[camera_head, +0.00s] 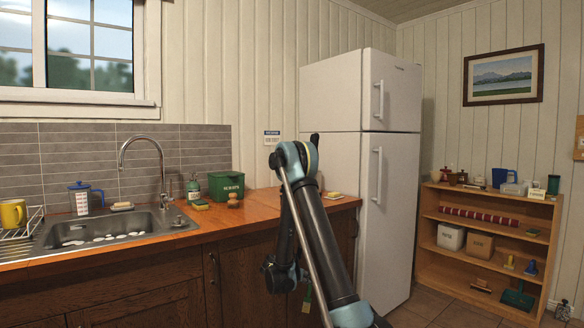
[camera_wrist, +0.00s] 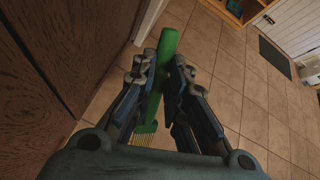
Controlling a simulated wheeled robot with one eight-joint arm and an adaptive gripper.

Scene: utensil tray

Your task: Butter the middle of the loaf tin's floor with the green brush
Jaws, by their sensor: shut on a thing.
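The green brush (camera_wrist: 155,92) is held in my gripper (camera_wrist: 164,62). In the wrist view its handle end sticks out past the fingertips. Its pale yellow bristles (camera_wrist: 142,139) show at the lower end, near the palm. In the head view my gripper (camera_head: 279,276) is low in front of the wooden cabinets, below the counter top, and partly hidden by my arm. A small green bit of the brush (camera_head: 307,298) shows beside my arm there. I cannot make out a loaf tin in either view.
The wooden counter (camera_head: 262,203) holds a sink (camera_head: 130,226), a green box (camera_head: 226,185) and small items. The white fridge (camera_head: 345,95) stands right of it. A shelf unit (camera_head: 470,265) with many objects stands at the right wall. Tiled floor (camera_wrist: 225,100) lies open below my gripper.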

